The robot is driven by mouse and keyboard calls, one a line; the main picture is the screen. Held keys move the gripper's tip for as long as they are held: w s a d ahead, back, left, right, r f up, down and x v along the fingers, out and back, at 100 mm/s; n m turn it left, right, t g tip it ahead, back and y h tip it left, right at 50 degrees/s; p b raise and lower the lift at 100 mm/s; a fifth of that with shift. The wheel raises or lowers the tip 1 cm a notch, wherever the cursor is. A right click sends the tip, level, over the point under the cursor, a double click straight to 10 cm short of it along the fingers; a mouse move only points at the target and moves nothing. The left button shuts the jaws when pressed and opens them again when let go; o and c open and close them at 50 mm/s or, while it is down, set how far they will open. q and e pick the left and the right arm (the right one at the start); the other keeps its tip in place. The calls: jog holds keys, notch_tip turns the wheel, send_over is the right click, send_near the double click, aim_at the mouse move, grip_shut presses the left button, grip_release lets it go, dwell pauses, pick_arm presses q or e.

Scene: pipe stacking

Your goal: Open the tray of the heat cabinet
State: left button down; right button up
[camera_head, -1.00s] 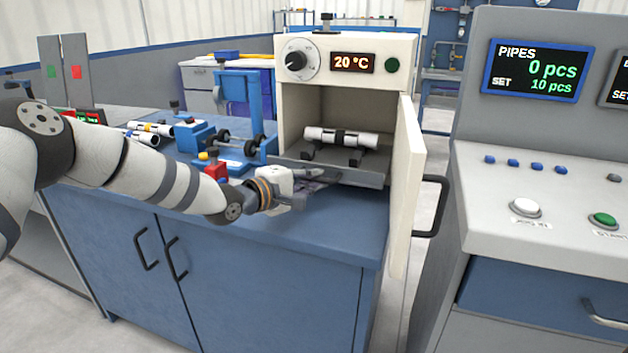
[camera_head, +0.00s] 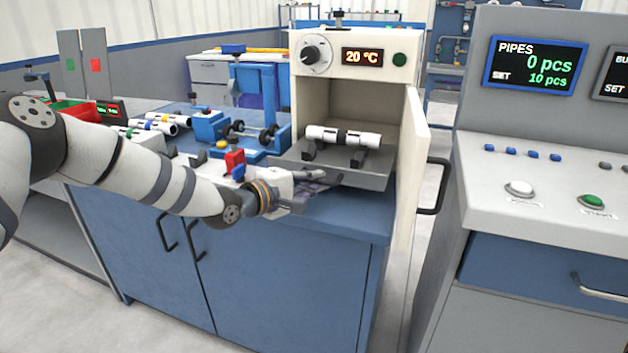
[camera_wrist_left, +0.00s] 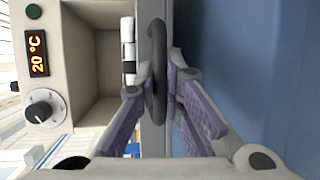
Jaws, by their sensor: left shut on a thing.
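The heat cabinet (camera_head: 309,99) is a cream box on the blue counter, with a dial and a display reading 20 °C. Its door (camera_head: 412,170) stands open to the right. The grey tray (camera_head: 370,181) sticks out of the opening and carries a white pipe with a black middle (camera_head: 343,137) on two dark supports. My left gripper (camera_head: 322,177) is at the tray's front. In the left wrist view its purple-padded fingers (camera_wrist_left: 167,85) are closed around the dark tray handle (camera_wrist_left: 159,50). My right gripper is not in view.
A blue fixture with black rollers (camera_head: 250,131) stands left of the cabinet. Several pipes (camera_head: 160,123) lie farther left near a red and green bin (camera_head: 75,110). A grey control console (camera_head: 540,170) stands at the right, beyond the open door.

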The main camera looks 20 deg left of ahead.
pick_arm(q)
jog(key=c, duration=1.7)
grip_release()
jog(key=v, duration=1.2)
jog(key=shift+r, duration=0.1)
